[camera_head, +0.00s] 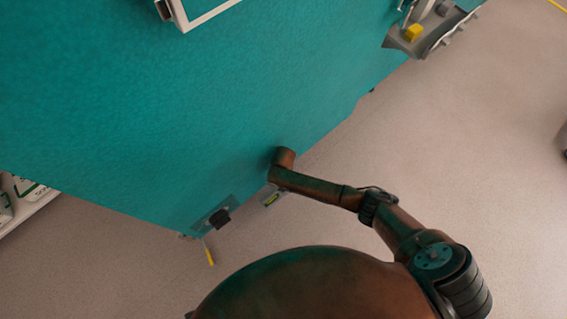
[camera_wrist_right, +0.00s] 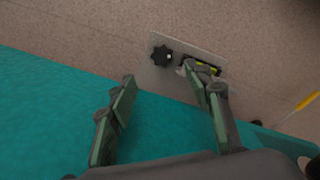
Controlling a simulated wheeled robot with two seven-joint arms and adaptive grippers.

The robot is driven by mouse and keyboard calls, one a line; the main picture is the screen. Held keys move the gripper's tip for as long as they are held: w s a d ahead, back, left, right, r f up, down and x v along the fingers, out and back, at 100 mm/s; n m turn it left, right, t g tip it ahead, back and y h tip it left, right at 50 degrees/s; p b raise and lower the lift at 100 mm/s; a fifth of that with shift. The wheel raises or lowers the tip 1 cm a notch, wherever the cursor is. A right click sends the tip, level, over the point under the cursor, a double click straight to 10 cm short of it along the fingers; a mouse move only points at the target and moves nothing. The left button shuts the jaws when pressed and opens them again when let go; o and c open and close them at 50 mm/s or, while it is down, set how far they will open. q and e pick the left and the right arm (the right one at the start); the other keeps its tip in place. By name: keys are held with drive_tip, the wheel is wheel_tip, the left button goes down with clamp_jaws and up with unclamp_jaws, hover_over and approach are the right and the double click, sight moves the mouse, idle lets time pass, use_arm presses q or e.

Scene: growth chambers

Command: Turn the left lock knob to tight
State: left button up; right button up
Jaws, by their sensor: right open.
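In the right wrist view a black star-shaped lock knob (camera_wrist_right: 161,56) stands on a grey plate (camera_wrist_right: 187,47) beside the teal chamber wall (camera_wrist_right: 45,115). My right gripper (camera_wrist_right: 165,84) is open and empty. Its fingers reach towards the plate, apart from the knob. The right finger overlaps a yellow-green marking (camera_wrist_right: 207,69) on the plate. In the head view a grey plate with a yellow-green marking (camera_head: 271,198) shows beside my right arm; my right gripper is hidden there. I cannot tell which way the knob is turned. My left gripper is in neither view.
In the head view a dark block on another grey plate (camera_head: 220,218) sits at the lower edge of the teal wall (camera_head: 130,110). A yellow strip (camera_head: 209,255) lies below it. A shelf (camera_head: 30,208) stands at the left.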

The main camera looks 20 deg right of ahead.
drive_tip(key=shift+r, duration=1.5)
